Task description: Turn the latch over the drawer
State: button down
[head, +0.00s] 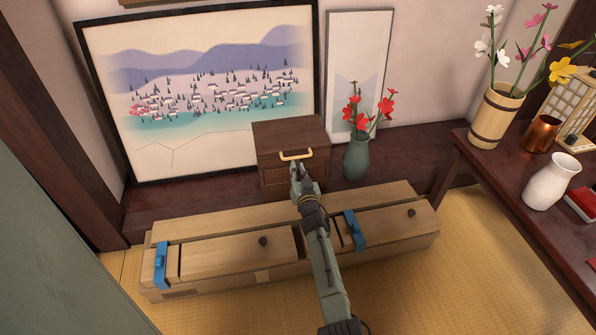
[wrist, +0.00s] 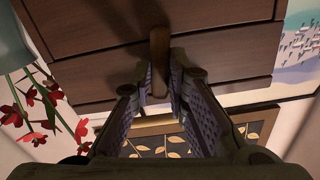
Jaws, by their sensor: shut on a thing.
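The latch (wrist: 158,48) is a short brown wooden bar lying upright in that view, across the seam between two front panels. My gripper (head: 301,168) is at the cabinet front, just below the brass handle. In the wrist view its fingers (wrist: 163,78) are on either side of the latch and closed on it. In the head view my gripper hides the latch.
A green vase (head: 356,160) with red flowers stands close to the right of the cabinet. A long wooden box (head: 225,257) with blue clasps lies in front, under my arm. A large framed landscape (head: 150,75) is behind. A dark table at right holds a white vase (head: 549,183).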

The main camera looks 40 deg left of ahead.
jog(key=shift+n, duration=1)
jog(key=c, duration=1.6)
grip_release()
jog(key=shift+o, duration=0.2)
